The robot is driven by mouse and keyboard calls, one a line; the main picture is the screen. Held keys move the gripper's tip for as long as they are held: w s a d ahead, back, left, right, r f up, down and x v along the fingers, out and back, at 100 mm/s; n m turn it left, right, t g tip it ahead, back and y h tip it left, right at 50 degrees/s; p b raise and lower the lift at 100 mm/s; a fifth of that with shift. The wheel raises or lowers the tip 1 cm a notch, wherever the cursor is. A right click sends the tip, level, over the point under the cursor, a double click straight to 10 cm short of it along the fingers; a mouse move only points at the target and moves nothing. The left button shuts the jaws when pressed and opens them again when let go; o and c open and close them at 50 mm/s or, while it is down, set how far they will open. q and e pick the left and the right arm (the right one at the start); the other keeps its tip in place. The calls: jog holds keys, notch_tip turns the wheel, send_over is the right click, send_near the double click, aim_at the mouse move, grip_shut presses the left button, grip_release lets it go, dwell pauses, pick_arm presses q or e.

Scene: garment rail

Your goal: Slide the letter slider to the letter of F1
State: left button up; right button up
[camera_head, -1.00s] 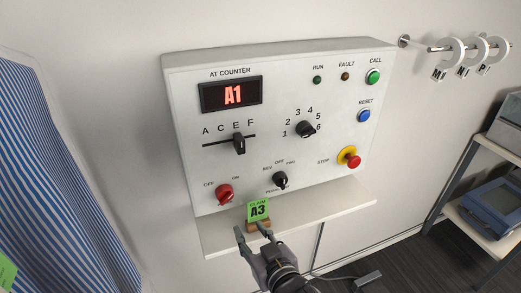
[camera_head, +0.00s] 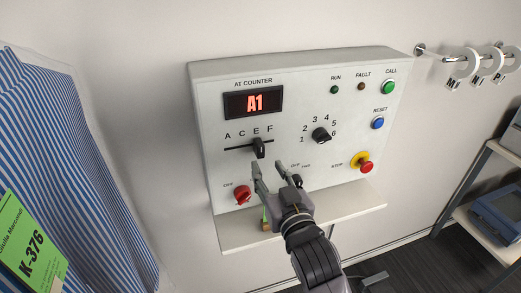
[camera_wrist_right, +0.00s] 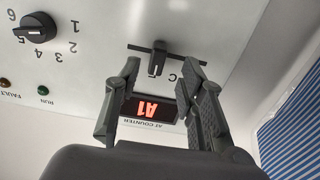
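The letter slider (camera_head: 259,147) is a black knob on a horizontal slot in the white control panel (camera_head: 215,165). It stands under the letter E of A, C, E, F. My right gripper (camera_head: 270,167) is open and empty, just below the slider in the head view. In the right wrist view, the slider knob (camera_wrist_right: 157,58) shows between the two spread fingers (camera_wrist_right: 162,68), with no visible contact. The display (camera_head: 253,102) reads A1 in red. My left gripper is not in view.
The red knob (camera_head: 242,194) lies left of my right gripper. The numbered dial (camera_head: 321,135) and stop button (camera_head: 366,167) are to its right. A shelf (camera_head: 350,203) juts out below the panel. A striped garment with a green K-376 tag (camera_head: 31,247) hangs at left.

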aim_at(261, 157)
jog(key=p+x, duration=0.1)
jog(key=x, duration=0.6)
jog(key=shift+d+f, duration=0.1)
grip_shut()
dwell(0.3)
dwell(0.4)
